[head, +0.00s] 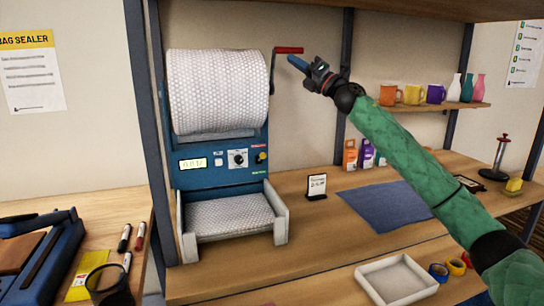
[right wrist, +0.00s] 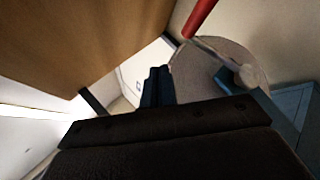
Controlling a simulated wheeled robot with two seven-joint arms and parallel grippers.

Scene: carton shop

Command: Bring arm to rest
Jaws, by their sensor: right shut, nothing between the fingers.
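My right arm reaches up from the lower right in the head view. Its right gripper (head: 297,64) is shut and empty, raised just below and beside the red crank handle (head: 289,50) of the blue dispensing machine (head: 222,155). A small gap seems to lie between the fingers and the handle. In the right wrist view the closed dark fingers (right wrist: 157,86) have nothing between them, and the red handle (right wrist: 200,16) shows above and to their right. My left gripper does not show.
The machine carries a bubble-wrap roll (head: 217,90), with a wrap sheet (head: 228,213) in its tray. A white tray (head: 397,299) and a blue mat (head: 390,206) lie beneath my arm. A shelf with mugs (head: 413,94) and an upright post (head: 343,60) stand behind it.

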